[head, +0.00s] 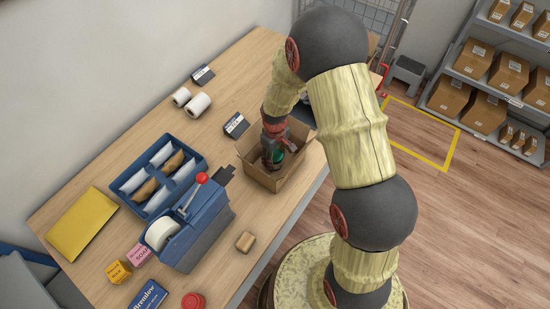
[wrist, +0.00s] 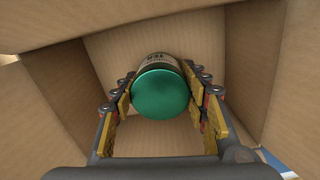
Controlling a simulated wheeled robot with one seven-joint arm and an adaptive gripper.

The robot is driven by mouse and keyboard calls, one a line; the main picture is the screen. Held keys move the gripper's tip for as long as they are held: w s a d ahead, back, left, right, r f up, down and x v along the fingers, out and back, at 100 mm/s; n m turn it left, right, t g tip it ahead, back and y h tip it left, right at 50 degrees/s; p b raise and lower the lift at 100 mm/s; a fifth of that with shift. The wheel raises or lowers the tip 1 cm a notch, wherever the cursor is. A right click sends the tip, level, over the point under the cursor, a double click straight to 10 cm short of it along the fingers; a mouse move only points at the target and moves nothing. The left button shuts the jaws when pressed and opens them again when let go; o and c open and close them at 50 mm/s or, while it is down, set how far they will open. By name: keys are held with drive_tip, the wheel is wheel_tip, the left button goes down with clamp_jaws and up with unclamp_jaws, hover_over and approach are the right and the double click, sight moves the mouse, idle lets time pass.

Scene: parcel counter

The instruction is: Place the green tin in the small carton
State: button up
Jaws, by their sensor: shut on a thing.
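In the head view my gripper (head: 277,150) reaches down into the open carton (head: 262,177) on the counter, and a bit of the tin (head: 278,156) shows between the fingers. Whether the tin touches the carton's floor I cannot tell.
A blue tape dispenser (head: 195,225) with a red knob and a blue divided tray (head: 150,178) stand left of the carton. A small dark box (head: 236,125) lies close behind it. A small brown block (head: 245,241) lies in front, with bare counter around it.

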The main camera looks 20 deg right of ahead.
drive_tip(key=shift+r, duration=0.1)
drive_tip(key=o, duration=1.3)
drive_tip(key=shift+o, duration=0.2)
